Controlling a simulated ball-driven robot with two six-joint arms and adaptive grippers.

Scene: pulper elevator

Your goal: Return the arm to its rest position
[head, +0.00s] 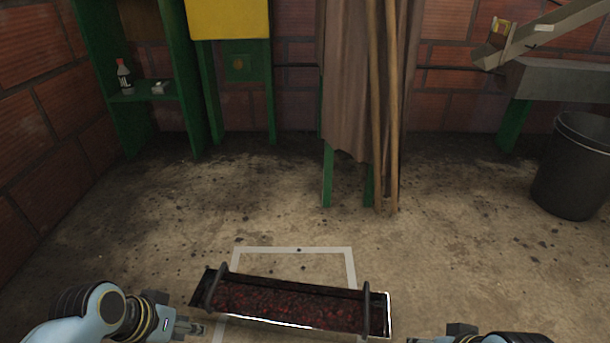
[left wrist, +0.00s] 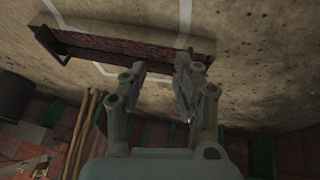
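My left gripper (head: 196,328) is at the bottom left of the head view, just left of the tray and apart from it. In the left wrist view its two fingers (left wrist: 160,72) stand apart with nothing between them. My right arm shows only in part at the bottom right edge of the head view. Its fingers are too cut off to judge.
A long dark tray (head: 377,318) of dark red cherries, with a handle near each end, lies across a white floor outline (head: 292,250). It also shows in the left wrist view (left wrist: 85,44). A black bin (head: 572,180) stands right. Floor beyond the tray is clear.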

